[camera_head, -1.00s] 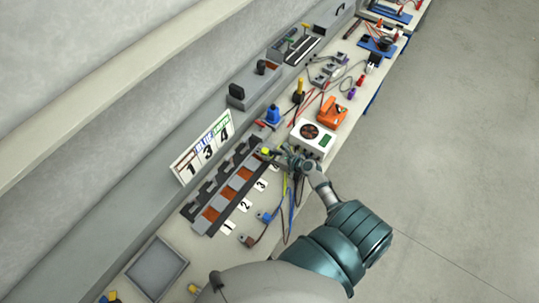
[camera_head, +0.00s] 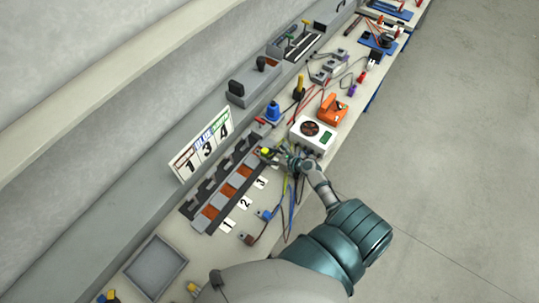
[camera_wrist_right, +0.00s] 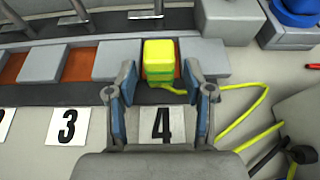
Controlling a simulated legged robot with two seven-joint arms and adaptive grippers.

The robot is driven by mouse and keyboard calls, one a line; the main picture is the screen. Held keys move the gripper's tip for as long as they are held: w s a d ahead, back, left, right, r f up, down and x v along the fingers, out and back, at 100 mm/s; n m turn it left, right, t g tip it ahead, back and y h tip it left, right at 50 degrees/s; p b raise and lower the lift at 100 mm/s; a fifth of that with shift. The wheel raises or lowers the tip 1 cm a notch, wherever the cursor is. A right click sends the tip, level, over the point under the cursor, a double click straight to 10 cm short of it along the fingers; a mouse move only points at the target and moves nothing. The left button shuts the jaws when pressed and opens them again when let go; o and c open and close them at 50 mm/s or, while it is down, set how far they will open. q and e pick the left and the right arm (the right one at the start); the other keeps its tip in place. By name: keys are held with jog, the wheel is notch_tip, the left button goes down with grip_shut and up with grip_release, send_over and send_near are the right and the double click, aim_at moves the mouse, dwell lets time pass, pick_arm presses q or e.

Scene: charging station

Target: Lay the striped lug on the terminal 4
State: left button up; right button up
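The striped lug, a yellow and green block (camera_wrist_right: 158,58), sits over the copper terminal beside card 4 (camera_wrist_right: 162,125) in the right wrist view, its yellow-green cable trailing right. In the head view the lug (camera_head: 265,151) is at the far end of the terminal row. My right gripper (camera_wrist_right: 160,82) has its blue-padded fingers apart on either side, with a gap between each fingertip and the lug. In the head view the right gripper (camera_head: 277,155) is just right of the lug. The lug hides most of terminal 4. My left gripper is not in view.
A blue lug (camera_head: 265,214) and a brown lug (camera_head: 247,238) lie on the bench near cards 1 and 2. A white meter box (camera_head: 313,135) stands close behind my right gripper. A sign (camera_head: 202,147) leans against the wall. A grey tray (camera_head: 156,268) is at the near end.

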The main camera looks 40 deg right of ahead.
jog(key=shift+r, duration=0.25)
notch_tip(320, 180, up, 9)
jog(key=shift+r, duration=0.2)
dwell(0.3)
dwell(0.4)
